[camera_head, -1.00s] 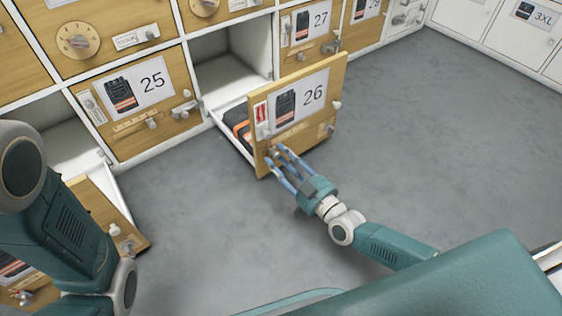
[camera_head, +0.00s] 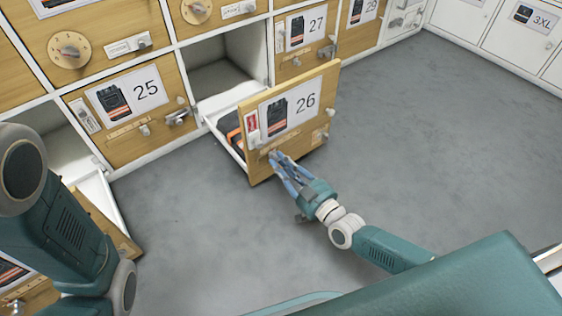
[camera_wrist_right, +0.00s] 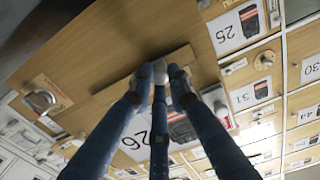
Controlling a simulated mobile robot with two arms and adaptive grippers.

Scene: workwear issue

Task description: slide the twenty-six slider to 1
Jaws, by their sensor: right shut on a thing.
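The drawer marked 26 (camera_head: 265,165) stands pulled out, with a dark and orange garment (camera_head: 233,135) partly visible behind its wooden front. A horizontal slider strip (camera_head: 291,139) runs low on that front, left of centre; its scale is too small to read. My right gripper (camera_head: 273,156) is shut on the slider's knob at this strip. In the right wrist view the fingertips (camera_wrist_right: 160,75) close around a pale rounded knob (camera_wrist_right: 160,66) on the wooden strip (camera_wrist_right: 120,90). The fingers partly hide the knob and the 26 label. My left arm shows at the left, but its gripper does not.
A red-and-white vertical switch (camera_head: 251,122) sits at the left of the 26 label. The closed drawer 25 (camera_head: 165,130) is to the left. Another open drawer (camera_head: 125,240) stands at the lower left, partly behind my left arm. The grey floor (camera_head: 430,150) is clear at the right.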

